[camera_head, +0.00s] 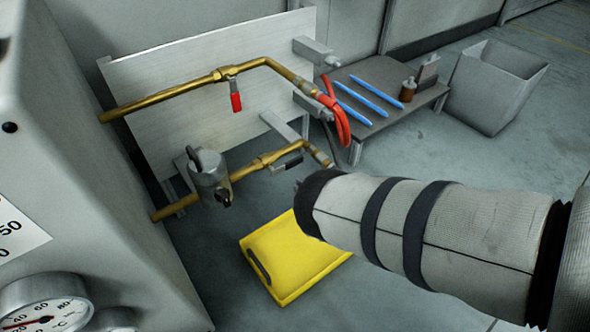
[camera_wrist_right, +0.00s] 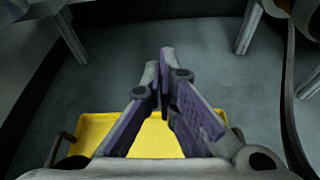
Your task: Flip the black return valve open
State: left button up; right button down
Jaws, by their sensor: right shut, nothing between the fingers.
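The black return valve handle (camera_head: 287,164) sits on the lower brass pipe (camera_head: 240,171) in the head view. It lies roughly in line with the pipe, just below it. My right arm comes in from the right, and its wrist hides most of the right gripper; only a dark bit shows at its left end, below and close to the black handle. In the right wrist view my right gripper (camera_wrist_right: 163,88) is shut and empty, its fingers together above the floor. I cannot make out the black handle in that view. My left gripper is not in view.
The upper pipe carries a red valve handle (camera_head: 236,96) hanging down and a red hose (camera_head: 336,112). A grey strainer body (camera_head: 208,178) stands on the lower pipe. A yellow tray (camera_head: 290,262) lies on the floor. A low bench (camera_head: 385,75) and a grey bin (camera_head: 495,85) stand behind.

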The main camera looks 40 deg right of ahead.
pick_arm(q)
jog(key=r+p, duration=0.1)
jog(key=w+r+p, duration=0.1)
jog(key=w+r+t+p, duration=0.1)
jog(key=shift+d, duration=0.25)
pick_arm(e)
jog(key=v, duration=0.9)
jog(key=shift+r, duration=0.4)
jog(key=shift+d, duration=0.1)
